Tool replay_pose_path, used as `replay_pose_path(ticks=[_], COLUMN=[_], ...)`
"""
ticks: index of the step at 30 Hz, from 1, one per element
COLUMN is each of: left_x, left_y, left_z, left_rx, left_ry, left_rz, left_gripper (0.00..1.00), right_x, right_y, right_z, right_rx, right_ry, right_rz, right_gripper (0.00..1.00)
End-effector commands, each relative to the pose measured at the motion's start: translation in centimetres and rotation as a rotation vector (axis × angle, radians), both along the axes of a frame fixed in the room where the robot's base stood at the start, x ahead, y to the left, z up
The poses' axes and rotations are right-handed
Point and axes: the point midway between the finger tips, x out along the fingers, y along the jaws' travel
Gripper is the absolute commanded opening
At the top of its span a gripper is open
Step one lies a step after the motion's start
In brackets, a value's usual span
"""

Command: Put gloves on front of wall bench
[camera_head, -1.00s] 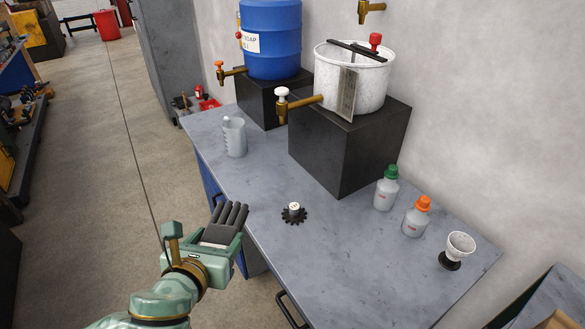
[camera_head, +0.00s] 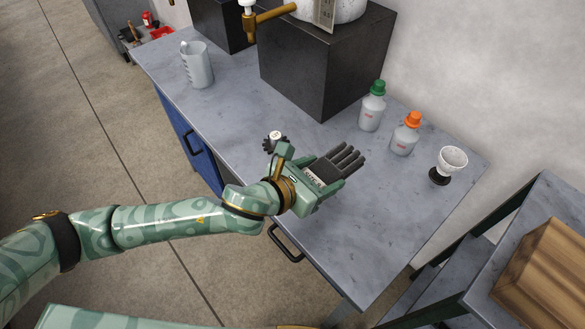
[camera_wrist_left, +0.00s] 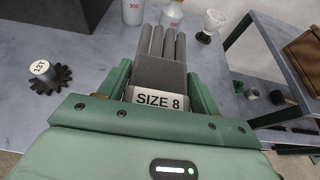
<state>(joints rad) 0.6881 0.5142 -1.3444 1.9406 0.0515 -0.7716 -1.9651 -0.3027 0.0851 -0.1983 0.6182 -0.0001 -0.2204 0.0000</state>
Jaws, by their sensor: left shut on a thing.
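The gloves (camera_head: 335,165) are dark grey with a white cuff label reading "SIZE 8". My left gripper (camera_head: 325,182) is shut on them near the cuff, and the fingers point away toward the bottles. In the left wrist view the gloves (camera_wrist_left: 160,68) lie between the two green jaws of my left gripper (camera_wrist_left: 160,90). The grey wall bench (camera_head: 375,210) is below them, and the gloves are over its front part. I cannot tell whether they touch the top. My right gripper is not in view.
A dark gear with a white cap (camera_head: 272,140) sits just behind my left wrist. A green-capped bottle (camera_head: 372,108), an orange-capped bottle (camera_head: 405,135) and a small white cup (camera_head: 451,162) stand behind. A measuring jug (camera_head: 196,65) stands further left. The bench's right part is clear.

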Motion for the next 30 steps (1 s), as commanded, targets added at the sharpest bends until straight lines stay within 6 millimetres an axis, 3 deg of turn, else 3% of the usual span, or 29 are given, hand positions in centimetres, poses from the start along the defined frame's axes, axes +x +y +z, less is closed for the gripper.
replay_pose_path(ticks=[2, 9, 16, 22, 30], left_x=[1.8, 4.2, 5.2, 5.4, 5.4], left_y=[1.4, 3.3, 4.0, 4.2, 4.2], left_z=[-1.4, -5.3, -6.5, -9.9, -9.8], left_rx=[0.003, 0.0, -0.001, -0.001, 0.0], left_ry=[-0.002, 0.002, 0.0, 0.004, 0.0], left_rz=[0.004, 0.002, 0.001, 0.001, 0.0], left_gripper=[0.39, 0.39, 0.39, 0.39, 0.39], right_x=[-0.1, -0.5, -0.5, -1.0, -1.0], right_y=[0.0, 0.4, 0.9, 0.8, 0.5], right_z=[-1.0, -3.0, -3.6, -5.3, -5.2], right_rx=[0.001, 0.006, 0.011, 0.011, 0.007], right_ry=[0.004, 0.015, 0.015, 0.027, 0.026], right_rz=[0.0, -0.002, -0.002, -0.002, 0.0], right_gripper=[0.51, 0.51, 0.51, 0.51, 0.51])
